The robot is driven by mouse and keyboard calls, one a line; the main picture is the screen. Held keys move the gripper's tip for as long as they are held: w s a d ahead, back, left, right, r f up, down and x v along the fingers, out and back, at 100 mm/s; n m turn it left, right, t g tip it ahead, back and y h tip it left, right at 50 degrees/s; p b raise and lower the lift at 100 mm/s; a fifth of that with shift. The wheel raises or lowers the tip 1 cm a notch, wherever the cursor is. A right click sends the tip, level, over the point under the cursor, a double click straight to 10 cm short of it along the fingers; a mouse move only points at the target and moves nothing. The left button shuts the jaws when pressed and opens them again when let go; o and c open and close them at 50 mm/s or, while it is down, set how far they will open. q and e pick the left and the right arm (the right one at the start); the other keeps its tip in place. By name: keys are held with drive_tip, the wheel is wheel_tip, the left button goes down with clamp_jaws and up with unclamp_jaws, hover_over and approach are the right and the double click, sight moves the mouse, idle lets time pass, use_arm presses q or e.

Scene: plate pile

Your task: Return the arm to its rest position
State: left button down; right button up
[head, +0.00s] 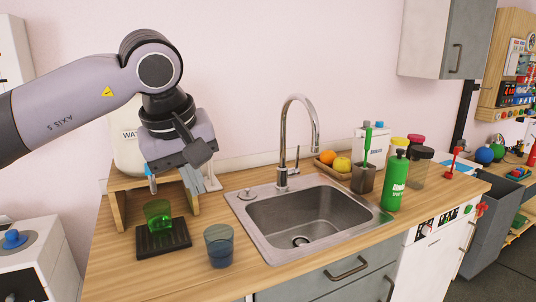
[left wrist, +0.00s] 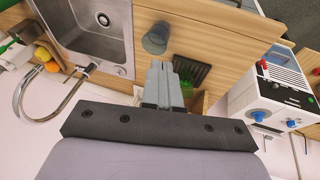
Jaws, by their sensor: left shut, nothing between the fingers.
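My left arm comes in from the left in the head view and bends down at the wrist. My left gripper (head: 152,182) hangs above the left end of the counter, shut and empty. In the left wrist view the gripper's fingers (left wrist: 165,75) are together. Below it a green cup (head: 158,214) stands on a black ribbed mat (head: 150,243), apart from the fingers. In the left wrist view the fingers partly hide the mat (left wrist: 193,71). My right gripper is not in view.
A blue-grey cup (head: 219,246) stands right of the mat. The steel sink (head: 325,236) and tall faucet (head: 284,140) are further right. A wooden stand (head: 118,210) with a white water container (head: 128,150) is close behind the gripper. A green bottle (head: 395,180) stands beyond the sink.

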use_arm(q)
drive_tip(key=s+d+f+n+g+h, duration=0.4)
drive_tip(key=s+d+n+h, duration=0.15)
drive_tip(key=d+h, duration=0.3)
drive_tip(key=s+d+f+n+g+h, duration=0.45)
drive_tip(key=s+d+h, duration=0.3)
drive_tip(key=d, duration=0.25)
drive_tip(key=w+a+f+m+t+y, duration=0.35)
drive_tip(key=a+f+m+t, duration=0.4)
drive_tip(key=m+t, duration=0.6)
drive_tip(key=w+a+f+m+t+y, duration=0.35)
drive_tip(key=a+f+m+t, duration=0.4)
drive_tip(key=m, duration=1.15)
drive_tip(key=s+a+f+n+g+y, duration=0.2)
drive_tip(key=s+a+f+n, duration=0.2)
drive_tip(key=f, duration=0.3)
drive_tip(key=s+a+f+n+g+y, duration=0.2)
drive_tip(key=s+a+f+n+y, duration=0.1)
drive_tip(key=s+f+n, duration=0.3)
drive_tip(key=s+a+f+n+g+y, duration=0.2)
drive_tip(key=s+a+f+n, duration=0.3)
drive_tip(key=f, duration=0.5)
drive_tip(key=shift+s+y, duration=0.4)
drive_tip(key=shift+s, duration=0.1)
